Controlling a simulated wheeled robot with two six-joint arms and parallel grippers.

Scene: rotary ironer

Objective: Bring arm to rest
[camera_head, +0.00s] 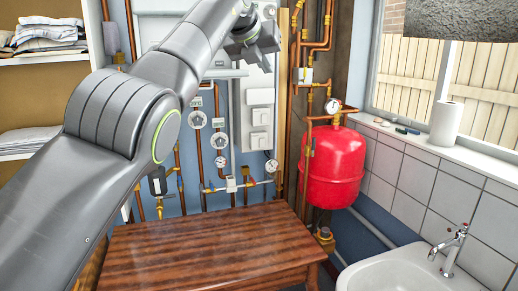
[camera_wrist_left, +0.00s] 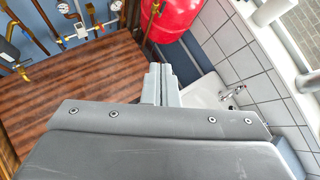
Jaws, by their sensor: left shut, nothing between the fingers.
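My left arm (camera_head: 115,130) comes in from the left and reaches up across the head view. Its left gripper (camera_head: 264,50) is raised at the upper middle, in front of the wall with pipes and boxes. In the left wrist view the two grey fingers (camera_wrist_left: 160,84) are together, with nothing between them. They show above the wooden tabletop and beside the sink, touching nothing that I can see. My right gripper is in neither view.
A wooden table (camera_head: 210,250) with a bare top stands below the arm. A red tank (camera_head: 334,165), copper pipes (camera_head: 307,75) and gauges are behind it. A white sink (camera_head: 400,272) with a tap (camera_head: 452,248) is at the right. Shelves with folded cloth (camera_head: 45,35) are at the left.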

